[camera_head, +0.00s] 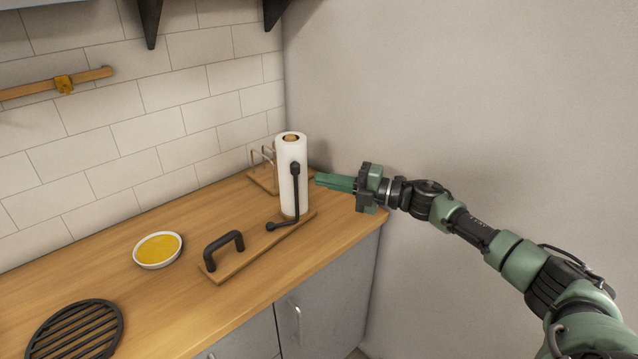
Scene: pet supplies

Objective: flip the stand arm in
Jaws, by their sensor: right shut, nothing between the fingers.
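My right gripper (319,179) is shut and empty, pointing left, level with the upper half of the roll and just right of the stand arm. A small gap seems to show between them. My left gripper is not in view.
A white bowl with yellow contents (158,249) stands left on the wooden counter (120,293). A black round trivet (75,333) lies front left. A wire rack on a wooden base (262,178) stands behind the roll. A wall (440,100) is on the right.

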